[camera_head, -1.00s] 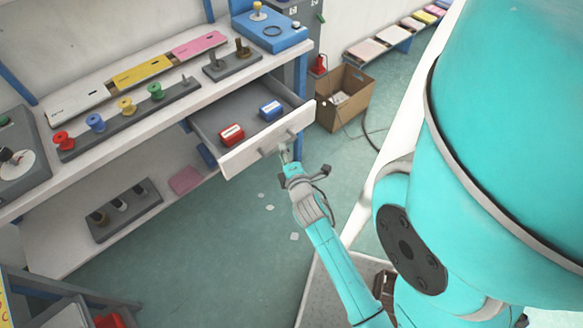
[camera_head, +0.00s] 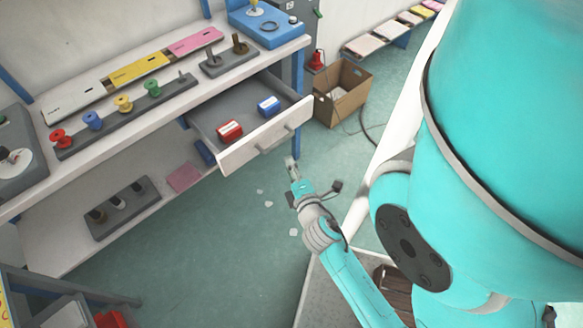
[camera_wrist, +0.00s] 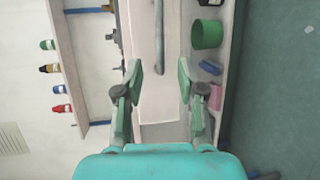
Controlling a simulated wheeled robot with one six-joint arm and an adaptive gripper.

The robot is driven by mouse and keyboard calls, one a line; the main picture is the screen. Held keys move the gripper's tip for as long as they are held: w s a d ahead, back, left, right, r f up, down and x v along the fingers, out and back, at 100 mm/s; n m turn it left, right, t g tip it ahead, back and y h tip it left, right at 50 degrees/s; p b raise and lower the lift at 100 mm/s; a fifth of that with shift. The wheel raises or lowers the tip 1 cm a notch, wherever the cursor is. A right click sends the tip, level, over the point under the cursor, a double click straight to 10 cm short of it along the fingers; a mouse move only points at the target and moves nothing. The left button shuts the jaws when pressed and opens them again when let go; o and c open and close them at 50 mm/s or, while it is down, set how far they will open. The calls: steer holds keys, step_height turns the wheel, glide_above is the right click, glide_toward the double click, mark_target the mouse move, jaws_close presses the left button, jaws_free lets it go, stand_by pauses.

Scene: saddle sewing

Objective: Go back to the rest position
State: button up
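My gripper (camera_head: 292,172) is in front of and below the open drawer (camera_head: 232,162) in the head view, apart from its handles. In the wrist view my gripper (camera_wrist: 158,75) has its two fingers spread with nothing between them. The drawer is pulled out and holds a red box (camera_head: 229,130) and a blue box (camera_head: 269,105).
The workbench (camera_head: 150,125) carries several coloured spools and panels. A shelf (camera_head: 60,245) below it holds a dark rack (camera_head: 122,208). A cardboard box (camera_head: 340,93) stands on the floor to the right. Open floor (camera_head: 200,265) lies left of my arm.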

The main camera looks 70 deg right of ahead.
stand_by(0.3)
steer(key=s+a+r+m+t+y, duration=0.25)
steer(key=a+y, duration=0.25)
steer(key=a, duration=0.6)
steer(key=s+a+r+m+t+y, duration=0.1)
steer(key=s+a+m+t+y, duration=0.3)
steer(key=a, duration=0.8)
steer(key=s+a+r+m+g+y, duration=0.1)
steer(key=s+a+r+y, duration=0.2)
steer(key=a+r+y, duration=0.1)
steer(key=shift+s+r, duration=0.15)
steer(key=shift+r, duration=0.35)
